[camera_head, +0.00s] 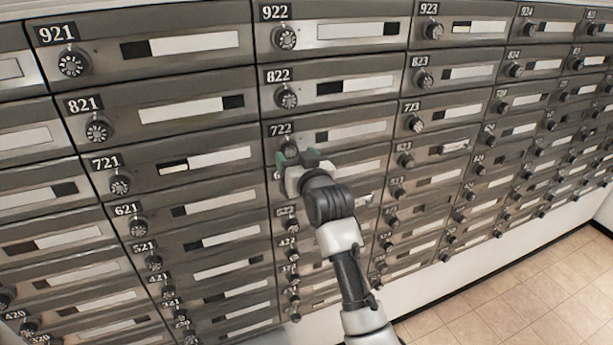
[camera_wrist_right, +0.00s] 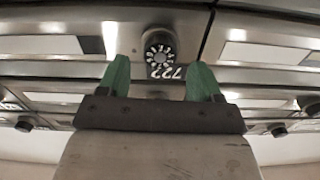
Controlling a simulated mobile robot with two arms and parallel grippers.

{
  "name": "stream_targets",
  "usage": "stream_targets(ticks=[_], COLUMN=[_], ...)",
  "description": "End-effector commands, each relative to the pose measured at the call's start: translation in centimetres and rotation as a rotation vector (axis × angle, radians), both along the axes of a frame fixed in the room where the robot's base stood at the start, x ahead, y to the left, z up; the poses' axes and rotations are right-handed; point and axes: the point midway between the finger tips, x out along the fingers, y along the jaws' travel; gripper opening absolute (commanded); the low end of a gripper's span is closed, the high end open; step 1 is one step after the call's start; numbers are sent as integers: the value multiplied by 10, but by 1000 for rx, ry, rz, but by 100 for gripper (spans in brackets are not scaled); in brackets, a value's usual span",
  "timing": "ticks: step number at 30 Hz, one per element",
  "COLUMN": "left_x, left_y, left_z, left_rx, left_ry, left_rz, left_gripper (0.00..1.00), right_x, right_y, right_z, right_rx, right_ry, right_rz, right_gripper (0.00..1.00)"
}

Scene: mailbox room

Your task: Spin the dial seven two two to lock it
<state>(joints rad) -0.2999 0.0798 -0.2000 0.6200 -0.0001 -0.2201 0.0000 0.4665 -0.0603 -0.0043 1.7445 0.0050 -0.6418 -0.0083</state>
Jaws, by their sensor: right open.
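The dial of box 722 (camera_wrist_right: 160,52) is a round black knob with pale marks, set on a grey mailbox door. It shows upside down in the right wrist view, with its number plate by it. In the head view the dial (camera_head: 289,146) is partly hidden by my right gripper (camera_head: 294,158), just below the 722 label (camera_head: 281,129). My right gripper has green fingertips, also seen in the right wrist view (camera_wrist_right: 160,80). They are spread apart, one on each side of the dial's line, with nothing between them. Whether they touch the door is unclear. My left gripper is not visible.
Rows of similar mailboxes with dials fill the wall. Dial 822 (camera_head: 286,98) is just above, dial 721 (camera_head: 119,184) to the left and dial 723 (camera_head: 416,124) to the right. Tiled floor (camera_head: 530,290) is clear at lower right.

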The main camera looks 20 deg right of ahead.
Motion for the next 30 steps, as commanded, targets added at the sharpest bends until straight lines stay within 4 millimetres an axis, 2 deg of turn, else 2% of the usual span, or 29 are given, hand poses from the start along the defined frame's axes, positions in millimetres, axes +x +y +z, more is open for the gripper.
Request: stream_targets(ticks=[1, 6, 13, 18, 30], left_x=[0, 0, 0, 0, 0], left_y=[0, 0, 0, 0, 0], left_z=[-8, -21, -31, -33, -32], left_rx=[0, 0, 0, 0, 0], left_ry=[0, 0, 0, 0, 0], left_rz=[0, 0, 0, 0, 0], left_gripper=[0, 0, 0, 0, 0], right_x=[-10, -43, -75, -84, -84], right_y=[0, -1, -2, -2, -3], right_z=[-5, -5, -3, -1, -1], right_rx=[0, 0, 0, 0, 0], right_ry=[-2, -2, 0, 1, 1], right_rz=[0, 0, 1, 1, 0], right_gripper=[65, 65, 65, 65, 65])
